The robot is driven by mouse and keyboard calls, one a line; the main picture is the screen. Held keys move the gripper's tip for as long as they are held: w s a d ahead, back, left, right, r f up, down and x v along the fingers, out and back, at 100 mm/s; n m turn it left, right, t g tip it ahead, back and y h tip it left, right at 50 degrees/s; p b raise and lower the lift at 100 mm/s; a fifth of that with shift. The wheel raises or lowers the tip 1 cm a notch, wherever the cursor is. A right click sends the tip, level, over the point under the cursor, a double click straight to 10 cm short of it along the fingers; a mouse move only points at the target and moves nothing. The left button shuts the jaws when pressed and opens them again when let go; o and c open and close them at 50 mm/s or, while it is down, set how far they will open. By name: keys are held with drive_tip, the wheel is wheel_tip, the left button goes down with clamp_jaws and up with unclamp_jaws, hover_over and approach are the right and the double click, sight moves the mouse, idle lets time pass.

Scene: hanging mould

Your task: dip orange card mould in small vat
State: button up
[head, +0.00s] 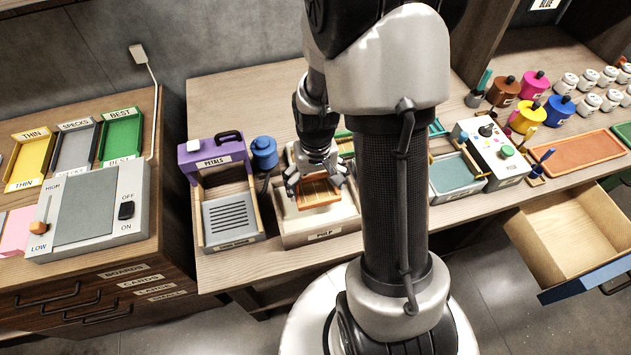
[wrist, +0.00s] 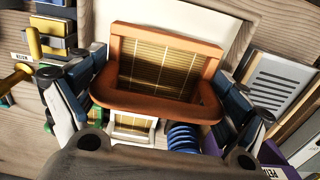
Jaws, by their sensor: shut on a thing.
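The orange card mould (head: 316,193) has an orange frame around a slatted bamboo-like screen. It fills the middle of the wrist view (wrist: 158,72). My gripper (head: 316,181) is shut on it, with a finger at each side of the frame. The mould is over the small vat labelled PULP (head: 322,238), within its rim as seen from the head. The vat's pale inside shows behind the mould in the wrist view (wrist: 220,28). I cannot tell whether the mould touches the pulp. My gripper hides part of the vat's back.
To the right are a teal-topped tray (head: 452,172) and a white control box (head: 490,150). An open drawer (head: 575,235) juts out at the right.

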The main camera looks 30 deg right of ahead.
drive_tip(key=shift+f+b, duration=3.35)
drive_tip(key=shift+f, duration=1.25)
drive_tip(key=shift+r, duration=0.1)
drive_tip(key=shift+r+p, duration=3.45)
drive_tip(key=shift+r, duration=0.65)
